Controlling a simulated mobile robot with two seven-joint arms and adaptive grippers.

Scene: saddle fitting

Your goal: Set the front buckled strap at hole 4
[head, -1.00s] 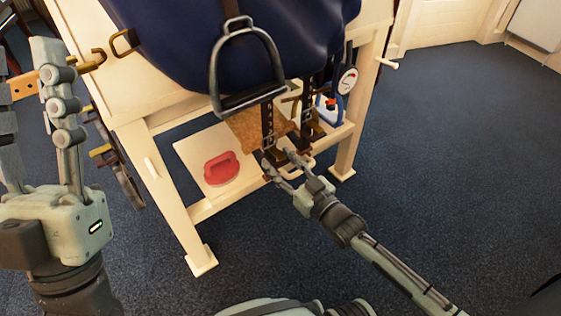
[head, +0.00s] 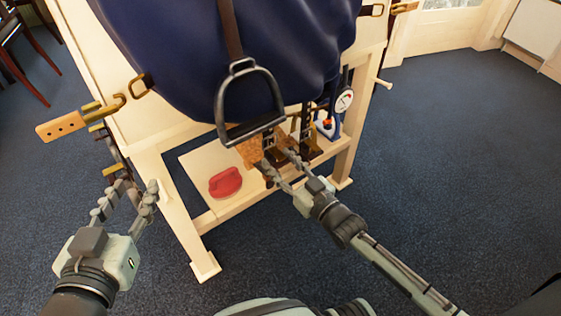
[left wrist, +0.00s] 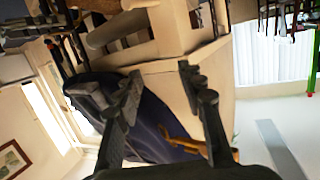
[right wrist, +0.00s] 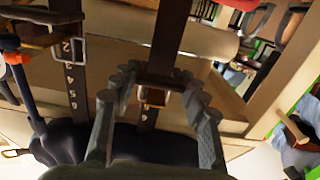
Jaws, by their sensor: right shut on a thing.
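The blue saddle (head: 220,60) sits on the cream stand. Two dark buckled straps hang under it. My right gripper (right wrist: 160,82) is at one strap (right wrist: 170,35), its fingers on both sides of the metal buckle (right wrist: 155,96), and is shut on it. Pale marks and holes show on this strap below the buckle; I cannot read the setting. The other strap (right wrist: 72,75), with its own buckle (right wrist: 66,47) and pale numbers, hangs to the left in the right wrist view. My left gripper (head: 137,187) is open and empty, left of the stand; it also shows open in the left wrist view (left wrist: 165,85).
A stirrup (head: 250,105) hangs in front of the straps. A red handled block (head: 226,182) lies on the stand's lower shelf (head: 200,160). A round gauge (head: 344,101) hangs at the right. Brass hooks (head: 119,103) stick out at the left. Floor on the right is clear.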

